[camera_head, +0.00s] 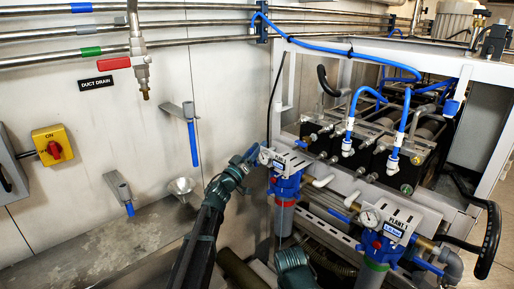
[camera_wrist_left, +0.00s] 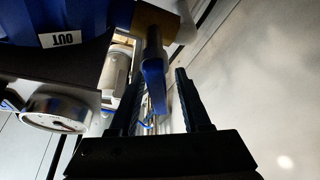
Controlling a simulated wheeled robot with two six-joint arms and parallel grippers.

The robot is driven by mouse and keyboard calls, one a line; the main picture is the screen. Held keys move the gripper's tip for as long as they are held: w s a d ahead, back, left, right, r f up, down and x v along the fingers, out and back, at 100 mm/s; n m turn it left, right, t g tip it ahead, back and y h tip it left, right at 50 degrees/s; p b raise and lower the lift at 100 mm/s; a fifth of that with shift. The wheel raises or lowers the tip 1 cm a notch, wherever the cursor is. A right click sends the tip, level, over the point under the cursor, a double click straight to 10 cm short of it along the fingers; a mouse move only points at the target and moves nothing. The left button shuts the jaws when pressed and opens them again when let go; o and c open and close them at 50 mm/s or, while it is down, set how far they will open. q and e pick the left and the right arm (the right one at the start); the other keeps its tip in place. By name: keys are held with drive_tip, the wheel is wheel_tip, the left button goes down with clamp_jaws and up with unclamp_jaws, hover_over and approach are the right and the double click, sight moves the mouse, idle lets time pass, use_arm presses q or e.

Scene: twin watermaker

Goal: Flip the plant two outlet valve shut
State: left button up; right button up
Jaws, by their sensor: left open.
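The plant two unit is the left blue filter housing (camera_head: 286,185), with a gauge and label plate (camera_head: 282,160) on top. Its outlet valve has a blue lever (camera_head: 251,153) on the left side, close to the wall. In the left wrist view the blue lever (camera_wrist_left: 153,75) hangs down beside a white OUT label (camera_wrist_left: 60,40). My left gripper (camera_head: 243,163) is at the lever. Its two dark fingers (camera_wrist_left: 160,80) are apart, with the lever between their tips, nearer the left finger. I cannot tell whether they touch.
The plant one housing (camera_head: 382,247) stands to the right. A white frame (camera_head: 400,62) with blue hoses is behind. A pressure gauge (camera_wrist_left: 55,113) is close to the left gripper.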

use_arm(q)
clamp_jaws()
idle(0.3)
drive_tip(key=m+h, duration=0.1)
drive_tip(key=m, duration=0.1)
drive_tip(key=s+d+m+g+h, duration=0.1)
drive_tip(key=m, duration=0.2)
drive_tip(key=m+g+h, duration=0.1)
drive_tip(key=m, duration=0.2)
drive_tip(key=shift+s+d+r+h, duration=0.25)
drive_tip(key=shift+s+d+h, duration=0.05)
drive_tip(key=shift+s+d, duration=0.1)
unclamp_jaws()
